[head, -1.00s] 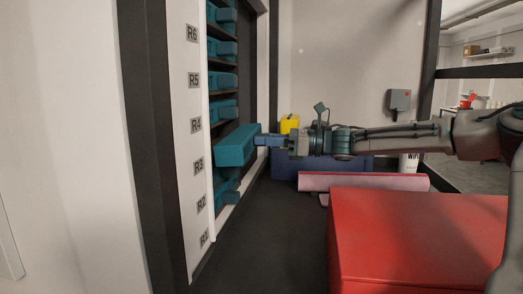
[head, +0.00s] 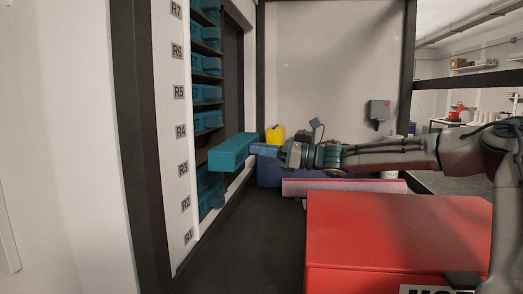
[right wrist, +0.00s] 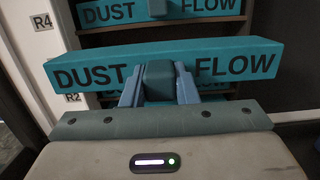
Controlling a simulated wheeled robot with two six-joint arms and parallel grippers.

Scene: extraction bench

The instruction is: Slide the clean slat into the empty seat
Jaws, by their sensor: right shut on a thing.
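My right gripper (head: 268,150) is shut on the handle of a teal slat (head: 231,153) and holds it in the air in front of the rack. In the right wrist view the same slat (right wrist: 95,70) reads "DUST FLOW", and the fingers (right wrist: 159,88) close on its middle block. It looks roughly level there. The rack (head: 207,105) at left holds several teal slats in rows labelled R1 to R7. A gap shows behind the held slat around R3 to R4, partly hidden by it. A seated slat (right wrist: 110,12) shows above it in the wrist view. My left gripper is out of view.
A large red box (head: 400,235) stands at front right, below my right arm. A pink roll (head: 343,187), a blue box (head: 270,174) and a yellow item (head: 275,134) are at the back.

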